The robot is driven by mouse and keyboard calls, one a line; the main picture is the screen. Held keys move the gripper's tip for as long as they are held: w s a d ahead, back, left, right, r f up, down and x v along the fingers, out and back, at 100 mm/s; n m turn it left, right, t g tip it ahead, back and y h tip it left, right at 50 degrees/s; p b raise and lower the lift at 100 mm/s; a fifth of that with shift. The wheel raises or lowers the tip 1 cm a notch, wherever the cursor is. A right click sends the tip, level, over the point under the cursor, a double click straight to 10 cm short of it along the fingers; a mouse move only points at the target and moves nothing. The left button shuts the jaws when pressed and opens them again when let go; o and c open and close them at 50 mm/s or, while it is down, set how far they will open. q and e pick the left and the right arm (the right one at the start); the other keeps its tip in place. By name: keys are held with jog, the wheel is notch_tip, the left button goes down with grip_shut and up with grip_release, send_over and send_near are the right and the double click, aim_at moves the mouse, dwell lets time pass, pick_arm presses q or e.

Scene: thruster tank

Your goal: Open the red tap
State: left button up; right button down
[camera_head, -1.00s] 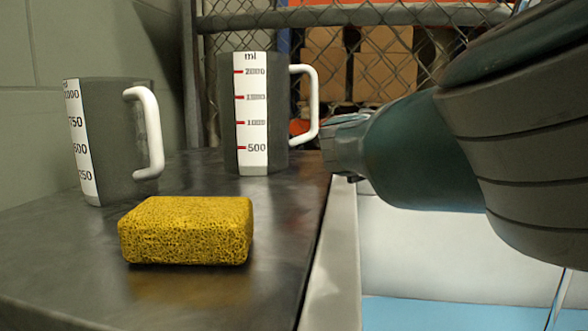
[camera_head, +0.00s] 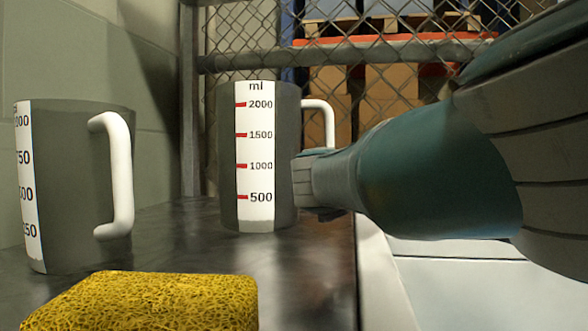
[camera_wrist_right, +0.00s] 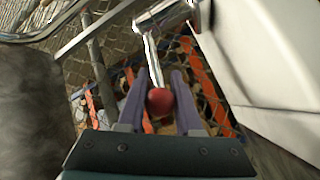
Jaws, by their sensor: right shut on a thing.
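The red tap shows in the right wrist view as a round red knob (camera_wrist_right: 160,102) on a thin silver lever, below a shiny metal tap body (camera_wrist_right: 166,17). My right gripper (camera_wrist_right: 160,76) has one finger on each side of the knob and lever and is shut on it. In the head view my right arm reaches in from the right, and its wrist end is beside the large jug. The fingers and the tap cannot be seen there. My left gripper is in neither view.
A large grey measuring jug (camera_head: 256,160) and a smaller jug (camera_head: 75,190), both with white handles, stand on the dark worktop (camera_head: 310,270). A yellow sponge (camera_head: 150,305) lies in front. A white tank (camera_head: 450,275) is at the right, wire fencing behind.

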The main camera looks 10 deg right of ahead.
jog(key=shift+f, duration=0.1)
jog(key=c, duration=0.6)
grip_release()
jog(key=shift+s+d, duration=0.1)
jog(key=shift+s, duration=0.05)
jog(key=p+v, duration=0.1)
jog(key=v, duration=0.1)
jog(key=p+v, duration=0.1)
jog(key=p, duration=0.1)
jog(key=shift+a+r+p, duration=0.3)
jog(key=shift+a+r, duration=0.1)
jog(key=v, duration=0.2)
jog(key=shift+s+a+f, duration=0.15)
jog(key=shift+a+f, duration=0.15)
jog(key=shift+s+a, duration=0.35)
jog(key=shift+a, duration=0.15)
